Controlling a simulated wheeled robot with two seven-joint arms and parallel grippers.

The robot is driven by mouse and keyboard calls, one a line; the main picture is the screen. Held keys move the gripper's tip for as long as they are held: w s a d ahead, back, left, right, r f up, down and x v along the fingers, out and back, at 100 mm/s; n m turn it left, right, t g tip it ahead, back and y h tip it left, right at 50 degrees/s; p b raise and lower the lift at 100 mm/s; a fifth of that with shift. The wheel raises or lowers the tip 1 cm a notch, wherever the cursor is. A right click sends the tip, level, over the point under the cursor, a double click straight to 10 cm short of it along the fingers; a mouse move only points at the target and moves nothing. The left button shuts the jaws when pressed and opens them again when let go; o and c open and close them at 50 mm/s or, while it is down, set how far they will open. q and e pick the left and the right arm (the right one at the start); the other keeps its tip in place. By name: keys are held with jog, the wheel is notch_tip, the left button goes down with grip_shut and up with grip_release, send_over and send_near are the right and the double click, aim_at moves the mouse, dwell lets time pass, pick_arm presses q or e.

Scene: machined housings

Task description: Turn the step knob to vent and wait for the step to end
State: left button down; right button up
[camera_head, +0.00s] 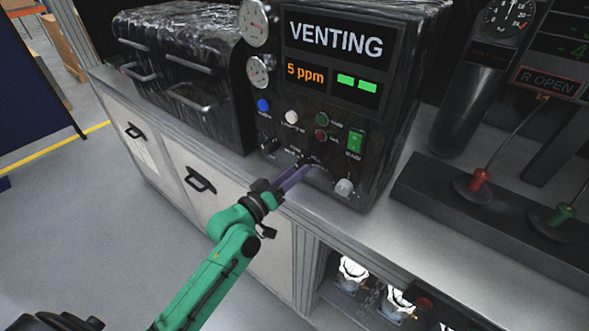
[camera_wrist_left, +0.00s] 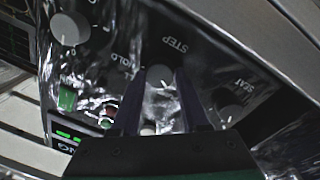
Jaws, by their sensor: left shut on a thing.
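The dark control box (camera_head: 330,100) stands on the grey bench. Its screen reads "VENTING" (camera_head: 334,38), with "5 ppm" (camera_head: 305,73) in orange and two green bars (camera_head: 357,83) below. My left gripper (camera_head: 304,170) reaches the lower front panel, its purple fingers mostly hiding what they hold in the head view. In the left wrist view the fingers (camera_wrist_left: 160,90) are on either side of the grey step knob (camera_wrist_left: 160,75), beside the "STEP" label, and are shut on it. The knob's pointer setting cannot be read. My right gripper is out of view.
The panel also has a blue button (camera_head: 263,105), a white knob (camera_head: 291,117), a green switch (camera_head: 355,140) and a pale lower knob (camera_head: 344,187). Two gauges sit at its left edge. Red (camera_head: 480,179) and green (camera_head: 561,214) levers stand to the right. Metal housings (camera_head: 352,270) lie on the shelf below.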

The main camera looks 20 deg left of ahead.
pick_arm(q)
jog(key=shift+r+n, duration=0.1)
jog(key=shift+n, duration=0.6)
jog(key=shift+c, duration=2)
grip_release()
jog(key=shift+w, duration=0.1)
jog(key=shift+s+a+f, duration=0.2)
jog(key=shift+s+f, duration=0.1)
jog(key=shift+s, duration=0.2)
jog(key=b+v, duration=0.3)
jog(key=v, duration=1)
jog(key=shift+s, duration=0.25)
